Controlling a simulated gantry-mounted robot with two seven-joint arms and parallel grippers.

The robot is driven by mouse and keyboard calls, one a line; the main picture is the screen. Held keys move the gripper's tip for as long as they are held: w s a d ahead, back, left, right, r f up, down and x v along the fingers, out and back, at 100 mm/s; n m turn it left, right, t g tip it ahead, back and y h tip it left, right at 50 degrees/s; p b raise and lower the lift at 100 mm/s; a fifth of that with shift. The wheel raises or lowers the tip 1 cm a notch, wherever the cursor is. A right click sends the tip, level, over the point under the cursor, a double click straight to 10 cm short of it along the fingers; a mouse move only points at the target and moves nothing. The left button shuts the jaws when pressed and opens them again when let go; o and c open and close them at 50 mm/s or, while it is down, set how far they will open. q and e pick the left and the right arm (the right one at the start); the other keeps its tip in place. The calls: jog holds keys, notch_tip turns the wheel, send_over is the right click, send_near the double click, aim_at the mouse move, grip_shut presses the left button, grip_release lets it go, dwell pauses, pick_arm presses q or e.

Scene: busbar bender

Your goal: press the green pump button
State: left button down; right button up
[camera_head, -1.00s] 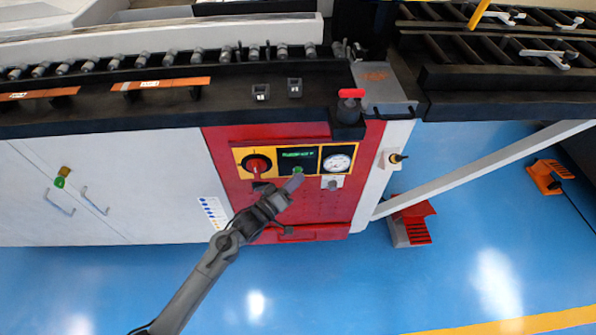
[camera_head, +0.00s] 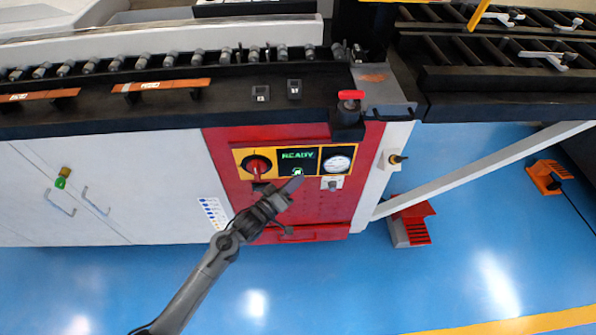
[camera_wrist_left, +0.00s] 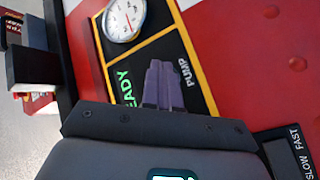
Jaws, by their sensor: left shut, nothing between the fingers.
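The green pump button (camera_head: 297,171) shows as a small bright green spot just under the display on the red cabinet's control panel. The display (camera_head: 298,156) reads READY in green; part of that word also shows in the left wrist view (camera_wrist_left: 126,84). My left gripper (camera_head: 296,182) is shut and empty, its tips at the lower edge of the button. In the left wrist view the shut fingers (camera_wrist_left: 163,75) lie over the panel beside the PUMP label (camera_wrist_left: 185,72) and hide the button. I cannot tell whether they touch it. My right gripper is not in view.
A red rotary switch (camera_head: 257,166) sits left of the display and a round gauge (camera_head: 337,163) right of it. A small knob (camera_head: 332,184) is below the gauge. Blue floor is open below.

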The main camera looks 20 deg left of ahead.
pick_arm(q)
jog(key=shift+s+d+p, duration=0.3)
jog(key=shift+s+p, duration=0.15)
jog(key=shift+s, duration=0.15)
jog(key=s+p, duration=0.1)
jog(key=s+d+p, duration=0.1)
jog(key=s, duration=0.1)
jog(key=s+d+p, duration=0.1)
jog(key=shift+s+p, duration=0.25)
jog(key=shift+p, duration=0.05)
dwell(0.6)
